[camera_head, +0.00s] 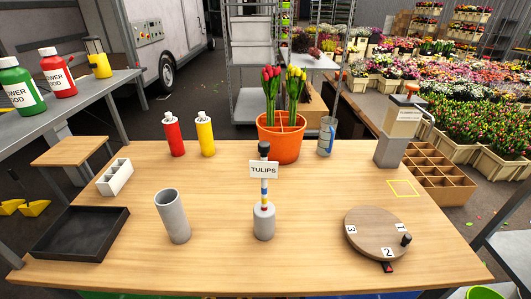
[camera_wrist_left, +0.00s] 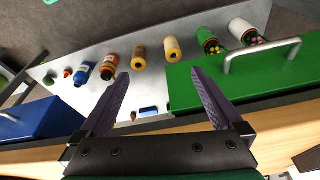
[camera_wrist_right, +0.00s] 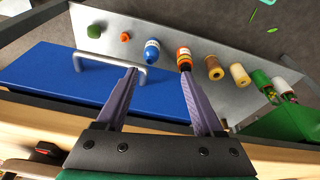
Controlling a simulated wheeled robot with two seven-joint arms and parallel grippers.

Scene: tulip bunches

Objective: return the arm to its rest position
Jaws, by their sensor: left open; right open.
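Neither of my arms shows in the head view. My left gripper (camera_wrist_left: 160,76) appears in the left wrist view with its two dark fingers spread apart and nothing between them. Beyond it are a green lidded box (camera_wrist_left: 240,72) with a metal handle and a grey surface with bottles. My right gripper (camera_wrist_right: 158,72) appears in the right wrist view, also spread and empty. Its left finger overlaps a blue lidded box (camera_wrist_right: 60,80) in the picture; I see no contact. In the head view, red and yellow tulips (camera_head: 282,85) stand in an orange divided pot (camera_head: 278,147).
The wooden table (camera_head: 220,215) holds a grey cylinder (camera_head: 173,216), a black tray (camera_head: 80,235), a white holder (camera_head: 114,178), a TULIPS sign (camera_head: 264,170), a numbered turntable (camera_head: 375,233) and red and yellow bottles (camera_head: 205,135). A yellow outlined square (camera_head: 403,189) is empty.

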